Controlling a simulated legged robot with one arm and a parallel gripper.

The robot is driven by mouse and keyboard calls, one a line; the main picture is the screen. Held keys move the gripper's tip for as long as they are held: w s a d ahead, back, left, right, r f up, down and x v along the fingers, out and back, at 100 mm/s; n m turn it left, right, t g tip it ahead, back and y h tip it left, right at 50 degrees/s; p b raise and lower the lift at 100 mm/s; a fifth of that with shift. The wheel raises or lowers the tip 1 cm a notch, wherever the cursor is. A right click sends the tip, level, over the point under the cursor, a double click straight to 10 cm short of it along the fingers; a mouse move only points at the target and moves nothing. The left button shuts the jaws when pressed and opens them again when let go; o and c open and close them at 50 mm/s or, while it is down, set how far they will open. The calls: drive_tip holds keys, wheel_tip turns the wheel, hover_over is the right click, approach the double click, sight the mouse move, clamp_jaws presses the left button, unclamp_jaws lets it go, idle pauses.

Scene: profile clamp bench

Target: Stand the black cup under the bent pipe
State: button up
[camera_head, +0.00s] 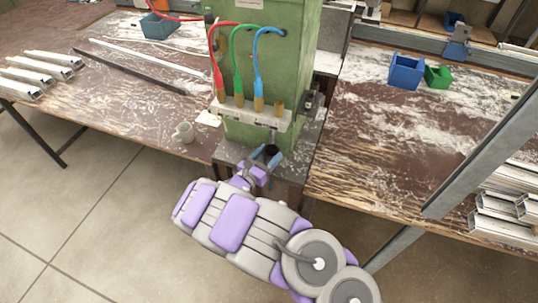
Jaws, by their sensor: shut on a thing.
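My gripper (266,156) is shut on the black cup (271,150), a small dark shape between its blue-grey fingers. Most of the cup is hidden by the fingers. The gripper is low in front of the green machine (262,75), over the dark ledge at its foot. A thin bent pipe (274,134) seems to hang below the pale valve block, just above the cup. I cannot tell whether the cup touches the ledge or is exactly under the pipe.
Red, green and blue hoses rise from the pale block (250,112). Blue (405,72) and green (438,76) bins sit at the right. Metal profiles lie at both sides.

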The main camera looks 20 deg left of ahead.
drive_tip(key=shift+a+f, duration=0.15)
drive_tip(key=o, duration=0.8)
drive_tip(key=shift+c, duration=0.2)
drive_tip(key=o, duration=0.5)
drive_tip(key=shift+d, duration=0.45)
drive_tip(key=shift+c, duration=0.2)
drive_tip(key=shift+a, duration=0.2)
drive_tip(key=shift+s+a, duration=0.25)
drive_tip(key=shift+s, duration=0.05)
drive_tip(key=shift+p+v, duration=0.65)
drive_tip(key=shift+v, duration=0.25)
drive_tip(key=shift+p+v, duration=0.5)
drive_tip(key=shift+v, duration=0.4)
drive_tip(key=shift+p+v, duration=1.4)
drive_tip(key=shift+v, duration=1.45)
drive_tip(key=shift+d, duration=0.1)
